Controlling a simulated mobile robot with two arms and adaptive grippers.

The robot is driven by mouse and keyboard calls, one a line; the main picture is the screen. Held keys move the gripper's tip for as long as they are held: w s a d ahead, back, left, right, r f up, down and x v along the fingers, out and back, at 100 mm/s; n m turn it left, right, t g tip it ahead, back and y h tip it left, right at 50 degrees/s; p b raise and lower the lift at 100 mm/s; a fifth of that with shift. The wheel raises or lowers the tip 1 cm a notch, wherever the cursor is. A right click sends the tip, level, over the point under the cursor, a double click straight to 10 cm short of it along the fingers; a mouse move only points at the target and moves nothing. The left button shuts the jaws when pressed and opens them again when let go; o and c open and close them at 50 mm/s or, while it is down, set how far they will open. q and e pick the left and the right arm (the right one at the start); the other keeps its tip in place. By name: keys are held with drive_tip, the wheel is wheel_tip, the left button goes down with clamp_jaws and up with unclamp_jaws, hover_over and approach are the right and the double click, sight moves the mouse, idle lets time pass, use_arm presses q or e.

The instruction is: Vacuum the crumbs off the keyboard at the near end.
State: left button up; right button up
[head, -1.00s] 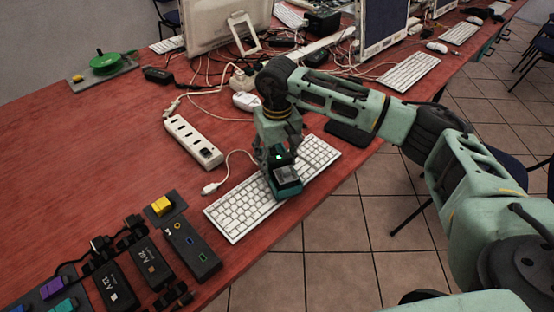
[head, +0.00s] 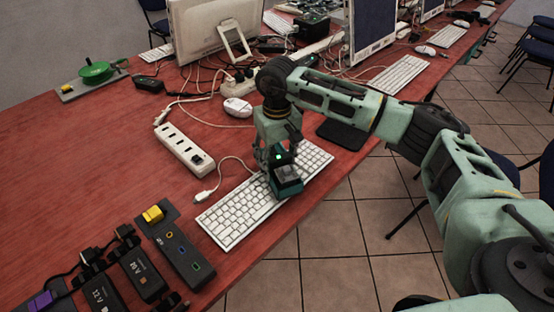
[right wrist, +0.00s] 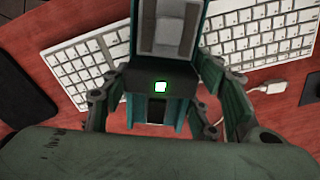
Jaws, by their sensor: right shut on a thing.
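The white keyboard (head: 234,213) lies at the near end of the red table, along its edge. My right gripper (head: 281,163) is shut on a small teal and dark handheld vacuum (head: 287,180) with a lit green light. The vacuum is over the middle to right part of the keyboard, low at the keys; I cannot tell whether it touches. In the right wrist view the vacuum (right wrist: 165,85) sits between the fingers, with keyboard keys (right wrist: 262,33) on both sides. I cannot make out crumbs. My left gripper is not in view.
A white power strip (head: 184,150) and a loose cable plug (head: 203,197) lie behind the keyboard. Black power adapters (head: 143,274) and a dark hub (head: 183,254) stand at the near left. A mouse (head: 237,107), monitors and tangled cables are farther back.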

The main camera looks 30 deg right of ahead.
sight(285, 153)
drive_tip(key=shift+d, duration=0.1)
drive_tip(key=shift+w+d+b, duration=0.2)
drive_tip(key=shift+w+d, duration=0.05)
drive_tip(key=shift+d, duration=0.25)
drive_tip(key=shift+w+d+b, duration=0.2)
drive_tip(key=shift+d, duration=0.5)
drive_tip(key=shift+w+d, duration=0.1)
drive_tip(key=shift+d, duration=0.05)
drive_tip(key=shift+w+d+b, duration=0.2)
drive_tip(key=shift+w+d, duration=0.05)
drive_tip(key=shift+d, duration=0.35)
drive_tip(key=shift+w+d+b, duration=0.2)
drive_tip(key=shift+d, duration=0.35)
drive_tip(key=shift+r, duration=0.1)
